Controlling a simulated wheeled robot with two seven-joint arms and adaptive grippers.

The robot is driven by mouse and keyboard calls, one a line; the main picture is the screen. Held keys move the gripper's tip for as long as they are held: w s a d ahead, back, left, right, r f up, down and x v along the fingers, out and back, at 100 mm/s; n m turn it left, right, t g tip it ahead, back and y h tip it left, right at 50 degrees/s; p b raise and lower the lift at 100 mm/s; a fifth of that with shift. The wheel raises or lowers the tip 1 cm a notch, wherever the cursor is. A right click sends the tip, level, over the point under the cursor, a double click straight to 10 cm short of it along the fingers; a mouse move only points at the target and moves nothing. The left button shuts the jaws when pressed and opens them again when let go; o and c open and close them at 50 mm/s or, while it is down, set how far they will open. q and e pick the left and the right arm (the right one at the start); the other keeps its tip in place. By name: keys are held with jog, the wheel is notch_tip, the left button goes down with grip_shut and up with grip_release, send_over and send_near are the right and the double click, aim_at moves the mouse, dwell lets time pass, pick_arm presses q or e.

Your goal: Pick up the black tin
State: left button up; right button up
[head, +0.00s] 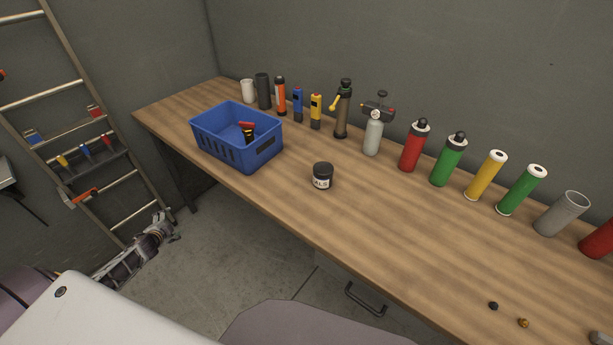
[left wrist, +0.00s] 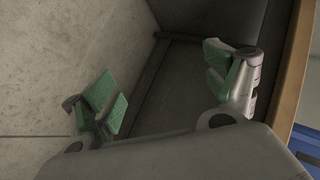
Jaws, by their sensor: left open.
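The black tin (head: 322,170) is a small round jar with a white label. It stands upright on the wooden workbench (head: 375,215), to the right of the blue crate, and is not in the left wrist view. My left gripper (head: 172,227) is low in front of the bench's left part, below the bench top and well apart from the tin. In the left wrist view its two green-padded fingers (left wrist: 162,84) are spread wide with nothing between them. My right gripper is not in view.
A blue crate (head: 213,149) holding a red-and-black item stands left of the tin. Bottles, cylinders and a grey sprayer (head: 373,137) line the back. Two small fittings (head: 508,314) lie at front right. A ladder (head: 85,120) stands left. Bench around the tin's front is clear.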

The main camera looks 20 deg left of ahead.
pick_arm(q)
jog(key=w+d+r+m+t+h, duration=0.1)
jog(key=w+d+r+m+t, duration=0.15)
jog(key=w+r, duration=0.35)
jog(key=w+d+r+m+t+h, duration=0.1)
jog(key=w+r+m, duration=0.25)
jog(key=r, duration=0.55)
jog(key=w+d+r+m+h, duration=0.2)
jog(key=d+r+m+h, duration=0.1)
jog(key=d+r+m, duration=0.2)
jog(key=w+d+r+m+t+h, duration=0.1)
jog(key=w+d+r+m+h, duration=0.1)
jog(key=d+r+m, duration=0.3)
jog(key=w+d+r+m+h, duration=0.2)
jog(key=d+r+m+h, duration=0.2)
jog(key=d+r, duration=0.3)
jog(key=shift+d+r+m+h, duration=0.35)
jog(key=shift+d+m, duration=0.25)
jog(key=shift+d, duration=0.2)
jog(key=s+d+f+m+g+h, duration=0.1)
jog(key=s+d+m+g+h, duration=0.3)
jog(key=s+d+m+g, duration=0.3)
jog(key=s+d+m, duration=0.1)
jog(key=d+m, duration=0.4)
jog(key=m, duration=0.4)
jog(key=shift+f+h, duration=0.35)
jog(key=shift+f, duration=0.05)
jog(key=shift+s+d+m, duration=0.1)
jog(key=shift+m, duration=0.4)
